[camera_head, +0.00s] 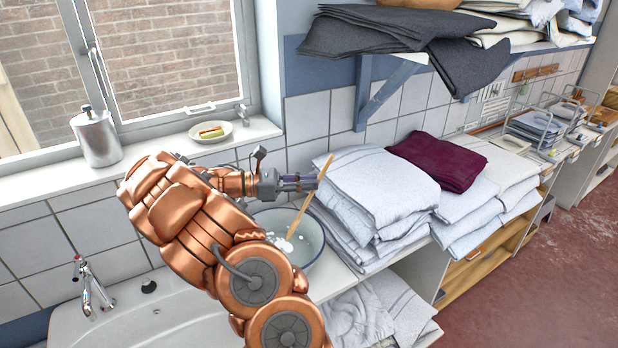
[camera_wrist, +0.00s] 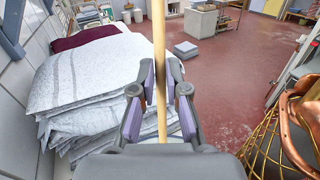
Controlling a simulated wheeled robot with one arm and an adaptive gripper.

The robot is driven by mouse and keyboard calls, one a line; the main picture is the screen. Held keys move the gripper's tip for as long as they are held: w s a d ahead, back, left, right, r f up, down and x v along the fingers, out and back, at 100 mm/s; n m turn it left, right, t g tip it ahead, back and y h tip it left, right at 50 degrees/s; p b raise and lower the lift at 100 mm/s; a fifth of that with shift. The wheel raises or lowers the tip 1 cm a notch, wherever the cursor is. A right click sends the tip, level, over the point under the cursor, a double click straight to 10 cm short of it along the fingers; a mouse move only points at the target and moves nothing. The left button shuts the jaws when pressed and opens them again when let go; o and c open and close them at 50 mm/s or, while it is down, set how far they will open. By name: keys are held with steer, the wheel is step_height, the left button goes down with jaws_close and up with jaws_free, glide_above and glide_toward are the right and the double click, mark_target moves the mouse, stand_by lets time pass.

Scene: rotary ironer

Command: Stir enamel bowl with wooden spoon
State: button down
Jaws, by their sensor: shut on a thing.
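The wooden spoon (camera_head: 308,205) is a long pale stick, tilted, with its top up by the folded linens and its lower end inside the enamel bowl. The enamel bowl (camera_head: 316,236) is white with a dark rim and stands on the counter beside the sink. White patches show inside it around the spoon's lower end. My gripper (camera_head: 309,182) is shut on the spoon's upper shaft, above the bowl. In the wrist view, the spoon (camera_wrist: 160,60) runs upright between the purple-padded fingers. My arm hides the bowl's left part.
Stacks of folded white linens (camera_head: 375,185) stand close on the right, with a maroon cloth (camera_head: 437,160) on top. A wall shelf (camera_head: 400,75) with grey cloths hangs above. The sink (camera_head: 150,315) and tap (camera_head: 92,288) are left. A flask (camera_head: 96,137) and soap dish (camera_head: 211,131) sit on the sill.

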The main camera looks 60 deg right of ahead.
mark_target(301, 207)
steer(key=shift+w+a+f+b, duration=0.25)
steer(key=shift+w+f+b, duration=0.25)
steer(key=shift+f, duration=0.85)
steer(key=shift+w+a+f+b, duration=0.25)
steer(key=shift+w+f+b, duration=0.25)
steer(key=shift+f, duration=0.8)
steer(key=shift+w+a+f+b, duration=0.3)
steer(key=shift+w+f, duration=0.25)
steer(key=shift+f, duration=0.8)
